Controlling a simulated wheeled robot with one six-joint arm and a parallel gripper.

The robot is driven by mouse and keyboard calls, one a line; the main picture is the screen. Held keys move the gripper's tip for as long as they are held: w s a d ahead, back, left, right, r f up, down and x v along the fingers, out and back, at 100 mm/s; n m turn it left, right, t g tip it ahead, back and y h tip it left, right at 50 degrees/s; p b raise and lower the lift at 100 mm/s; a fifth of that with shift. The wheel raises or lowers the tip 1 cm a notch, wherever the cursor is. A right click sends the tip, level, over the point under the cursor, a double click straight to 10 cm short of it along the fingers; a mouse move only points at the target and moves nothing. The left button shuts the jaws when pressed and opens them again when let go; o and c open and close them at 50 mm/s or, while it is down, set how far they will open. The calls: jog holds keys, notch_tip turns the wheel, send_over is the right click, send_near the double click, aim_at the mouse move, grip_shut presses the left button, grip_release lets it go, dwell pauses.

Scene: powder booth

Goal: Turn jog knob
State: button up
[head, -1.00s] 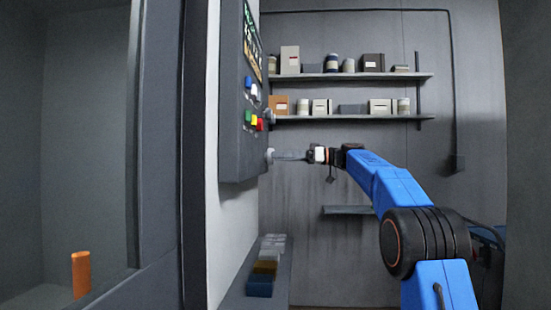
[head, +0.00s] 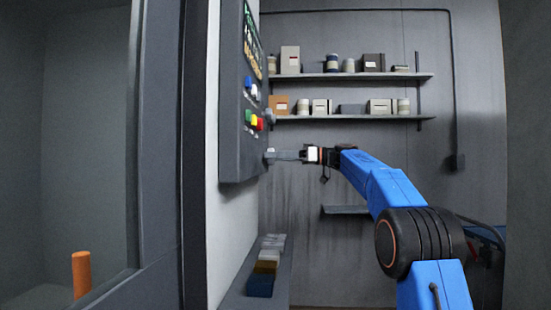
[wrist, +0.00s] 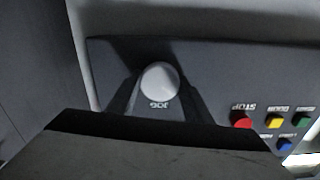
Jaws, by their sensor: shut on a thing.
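The jog knob (wrist: 159,80) is a round pale grey knob on the dark control panel, with the label JOG beside it upside down in the wrist view. The large dark gripper body hides the lower part of that view.
Red stop, yellow, green and blue buttons (wrist: 285,144) sit on the panel right of the knob in the wrist view. A ledge with small boxes (head: 262,283) is below the panel. Shelves with boxes and jars (head: 350,76) line the back wall. An orange cylinder (head: 81,273) stands at left.

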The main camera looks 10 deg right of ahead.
jog(key=shift+m, duration=0.3)
jog(key=shift+w+m, duration=0.1)
jog(key=shift+m, duration=10.4)
jog(key=o, duration=1)
jog(key=shift+d, duration=0.1)
jog(key=shift+o, duration=0.2)
jog(key=shift+d, duration=0.1)
jog(key=v, duration=1.7)
